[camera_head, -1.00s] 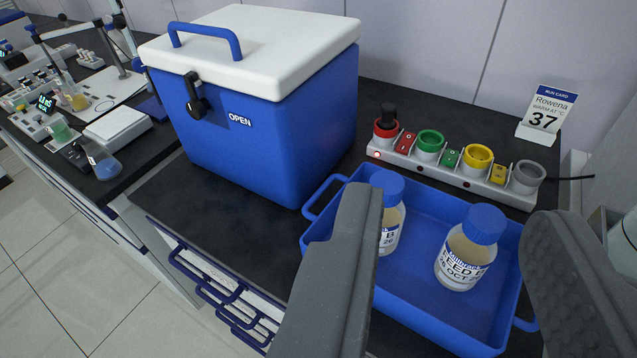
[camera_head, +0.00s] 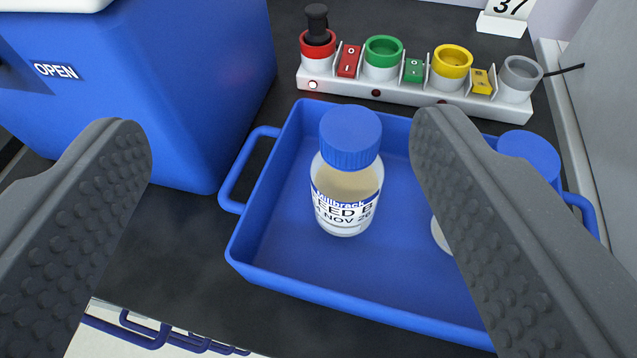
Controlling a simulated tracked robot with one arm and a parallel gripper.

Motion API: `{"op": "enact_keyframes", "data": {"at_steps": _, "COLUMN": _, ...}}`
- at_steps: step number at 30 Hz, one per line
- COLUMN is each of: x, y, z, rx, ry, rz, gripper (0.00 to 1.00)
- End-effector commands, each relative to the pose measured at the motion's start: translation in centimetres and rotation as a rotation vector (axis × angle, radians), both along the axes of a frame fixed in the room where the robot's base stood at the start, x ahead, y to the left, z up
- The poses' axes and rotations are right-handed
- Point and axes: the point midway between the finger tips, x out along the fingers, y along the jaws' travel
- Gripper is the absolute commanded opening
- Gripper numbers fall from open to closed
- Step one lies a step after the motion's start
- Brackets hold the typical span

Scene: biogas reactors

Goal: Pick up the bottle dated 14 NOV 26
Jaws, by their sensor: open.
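A bottle with a blue cap and pale contents (camera_head: 346,180) stands upright in the blue tray (camera_head: 262,262). Its label shows "FEED B" in part and a date ending "NOV 26"; the day digits are partly cut off at the label's curve. A second blue-capped bottle (camera_head: 528,157) stands to the right in the same tray, mostly hidden behind my right finger, its date not visible. My gripper (camera_head: 278,140) is open and empty. Its fingers frame the first bottle, which lies nearer the right finger; neither seems to touch it.
A blue cool box (camera_head: 190,90) marked OPEN stands left of the tray. Behind the tray is a white strip (camera_head: 420,97) with red, green, yellow and grey sockets and a black plug in the red one. A card reading 37 (camera_head: 508,10) stands behind it.

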Motion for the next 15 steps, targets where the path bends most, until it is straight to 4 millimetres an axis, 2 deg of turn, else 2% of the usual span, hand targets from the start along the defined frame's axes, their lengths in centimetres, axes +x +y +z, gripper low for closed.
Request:
{"op": "enact_keyframes", "data": {"at_steps": 3, "x": 1.3, "y": -0.3, "z": -3.7, "rx": -0.009, "ry": 0.032, "rz": -0.035, "gripper": 0.69}}
{"op": "enact_keyframes", "data": {"at_steps": 6, "x": 1.4, "y": -1.0, "z": -6.7, "rx": -0.022, "ry": 0.046, "rz": -0.068, "gripper": 0.69}}
{"op": "enact_keyframes", "data": {"at_steps": 10, "x": 1.1, "y": -1.9, "z": -8.9, "rx": -0.046, "ry": 0.050, "rz": -0.098, "gripper": 0.69}}
{"op": "enact_keyframes", "data": {"at_steps": 15, "x": 1.1, "y": -2.4, "z": -10.2, "rx": -0.058, "ry": 0.049, "rz": -0.114, "gripper": 0.69}}
